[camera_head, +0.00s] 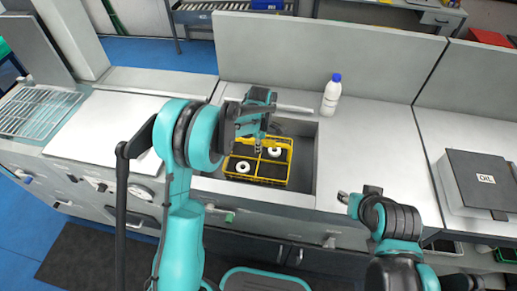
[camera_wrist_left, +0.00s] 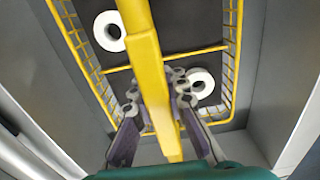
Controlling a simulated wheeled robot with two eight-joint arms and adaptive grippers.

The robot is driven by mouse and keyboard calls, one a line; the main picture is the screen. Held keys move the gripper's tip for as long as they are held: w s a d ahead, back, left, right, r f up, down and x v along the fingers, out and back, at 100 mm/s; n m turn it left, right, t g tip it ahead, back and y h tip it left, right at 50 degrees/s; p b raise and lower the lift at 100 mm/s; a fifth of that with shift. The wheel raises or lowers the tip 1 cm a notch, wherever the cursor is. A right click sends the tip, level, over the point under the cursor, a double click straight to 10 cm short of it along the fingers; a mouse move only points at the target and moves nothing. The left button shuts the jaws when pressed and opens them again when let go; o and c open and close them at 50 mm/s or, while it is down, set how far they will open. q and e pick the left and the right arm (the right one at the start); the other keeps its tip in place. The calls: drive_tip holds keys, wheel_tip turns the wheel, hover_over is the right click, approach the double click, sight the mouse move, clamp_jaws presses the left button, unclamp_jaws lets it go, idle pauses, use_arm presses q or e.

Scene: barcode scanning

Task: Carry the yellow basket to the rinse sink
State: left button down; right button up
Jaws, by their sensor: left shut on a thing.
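The yellow basket (camera_head: 256,181) is within the sink (camera_head: 304,160) in the head view, with dark compartments and two white rings, one at left (camera_head: 243,166) and one at upper right (camera_head: 275,152). Whether its base touches the sink floor is unclear. My left gripper (camera_head: 258,147) is above the basket. In the left wrist view my left gripper (camera_wrist_left: 160,95) is shut on the yellow handle bar (camera_wrist_left: 143,45), with a finger on each side. My right gripper (camera_head: 349,203) is in front of the counter at right, away from the basket; its fingers are too small to judge.
A white bottle with a blue cap (camera_head: 331,95) stands behind the sink's right side. A grey box marked OIL (camera_head: 482,180) is at far right. A metal drain rack (camera_head: 38,110) is at far left. The counter right of the sink (camera_head: 375,145) is clear.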

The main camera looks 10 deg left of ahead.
use_arm(q)
drive_tip(key=shift+f, duration=0.2)
drive_tip(key=c, duration=1.5)
unclamp_jaws()
drive_tip(key=shift+c, duration=0.2)
